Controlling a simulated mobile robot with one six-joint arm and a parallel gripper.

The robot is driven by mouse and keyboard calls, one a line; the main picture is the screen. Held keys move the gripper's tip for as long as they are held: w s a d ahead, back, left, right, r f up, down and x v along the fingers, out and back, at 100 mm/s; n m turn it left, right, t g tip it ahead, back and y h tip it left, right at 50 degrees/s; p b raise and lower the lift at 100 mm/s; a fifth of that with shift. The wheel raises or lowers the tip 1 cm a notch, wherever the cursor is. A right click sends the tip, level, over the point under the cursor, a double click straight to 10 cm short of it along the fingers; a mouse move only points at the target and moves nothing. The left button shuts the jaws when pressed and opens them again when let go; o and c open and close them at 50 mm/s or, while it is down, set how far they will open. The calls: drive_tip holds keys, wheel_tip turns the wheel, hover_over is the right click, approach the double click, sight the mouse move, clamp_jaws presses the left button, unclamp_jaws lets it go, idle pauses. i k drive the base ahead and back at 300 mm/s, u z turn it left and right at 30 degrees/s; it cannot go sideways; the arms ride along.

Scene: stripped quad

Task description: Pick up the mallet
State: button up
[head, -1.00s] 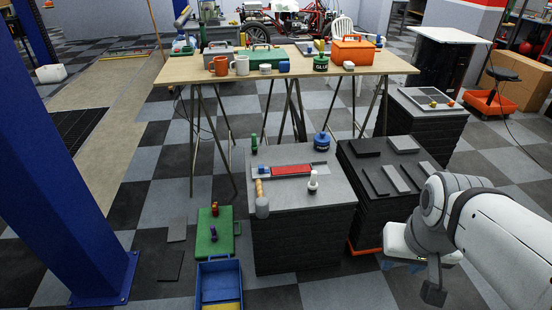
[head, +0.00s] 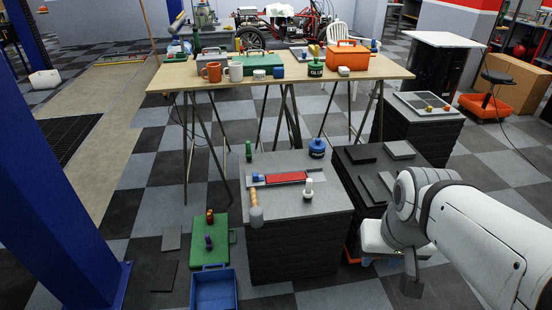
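The mallet (head: 256,217) has a light wooden handle and a grey head. It lies at the front left corner of a low dark block stack with a grey top (head: 300,217). Its head is nearest me, at the front edge. My gripper (head: 411,284) hangs at the lower right, beyond the stack's right side and well apart from the mallet. Only a dark end piece of it shows below my white arm, and its fingers cannot be made out. I see nothing held in it.
Beside the mallet are a red-topped tray (head: 285,178), a white-topped bottle (head: 308,188), a blue container (head: 317,147) and a green bottle (head: 249,151). A second dark stack (head: 352,158) adjoins on the right. A green case (head: 222,258) and blue bin (head: 214,289) lie left on the floor.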

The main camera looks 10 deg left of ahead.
sight(256, 213)
drive_tip(key=i, duration=0.85)
drive_tip(key=u, duration=0.05)
